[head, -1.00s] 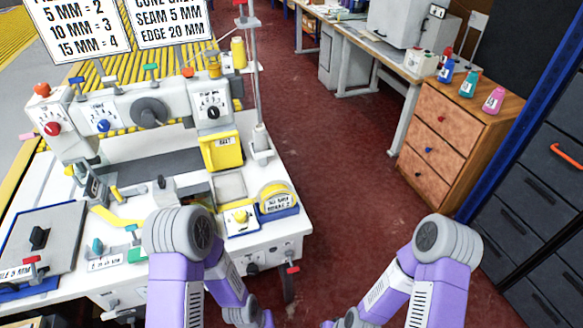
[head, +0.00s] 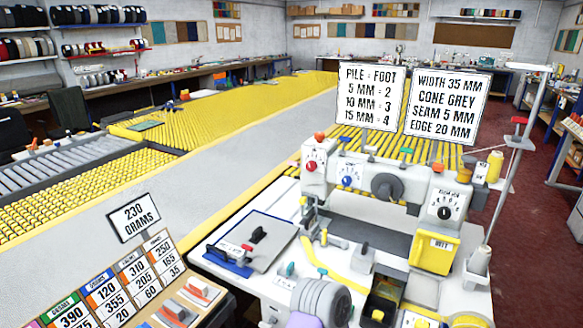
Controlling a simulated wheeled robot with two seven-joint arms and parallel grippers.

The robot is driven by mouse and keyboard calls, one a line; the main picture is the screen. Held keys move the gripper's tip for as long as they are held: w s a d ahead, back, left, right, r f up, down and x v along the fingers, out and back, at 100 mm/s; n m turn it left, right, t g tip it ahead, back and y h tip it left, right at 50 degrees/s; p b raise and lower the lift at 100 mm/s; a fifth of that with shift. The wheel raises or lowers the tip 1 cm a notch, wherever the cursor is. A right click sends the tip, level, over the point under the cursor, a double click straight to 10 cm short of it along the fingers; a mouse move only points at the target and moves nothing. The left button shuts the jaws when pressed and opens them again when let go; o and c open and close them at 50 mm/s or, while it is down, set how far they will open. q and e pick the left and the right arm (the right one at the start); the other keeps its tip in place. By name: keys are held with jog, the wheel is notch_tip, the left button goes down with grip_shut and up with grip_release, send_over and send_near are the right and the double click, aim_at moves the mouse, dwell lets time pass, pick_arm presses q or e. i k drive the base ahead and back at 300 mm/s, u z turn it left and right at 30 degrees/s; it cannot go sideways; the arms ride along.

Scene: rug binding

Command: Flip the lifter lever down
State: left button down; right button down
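The white binding machine (head: 420,215) stands on a white table at the right of the head view. It has a red dial (head: 311,166), a blue dial (head: 347,181), a dark handwheel (head: 386,187) and a black-and-white numbered dial (head: 444,212). Several small coloured levers and knobs show on it, such as an orange knob (head: 320,136) on its top left. I cannot tell which of them is the lifter lever. Neither gripper is in view.
A thread stand (head: 512,150) with a yellow cone (head: 494,166) rises at right. A grey plate (head: 258,240) lies left of the machine. Signs (head: 370,97) stand behind it.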

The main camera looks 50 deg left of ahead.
aim_at(294, 163)
jog(key=z, duration=1)
jog(key=k, duration=0.1)
jog(key=u, duration=1.5)
jog(key=i, duration=0.2)
jog(key=u, duration=1.15)
jog(key=k, duration=0.5)
jog(key=u, duration=0.9)
jog(key=i, duration=0.85)
jog(key=z, duration=2)
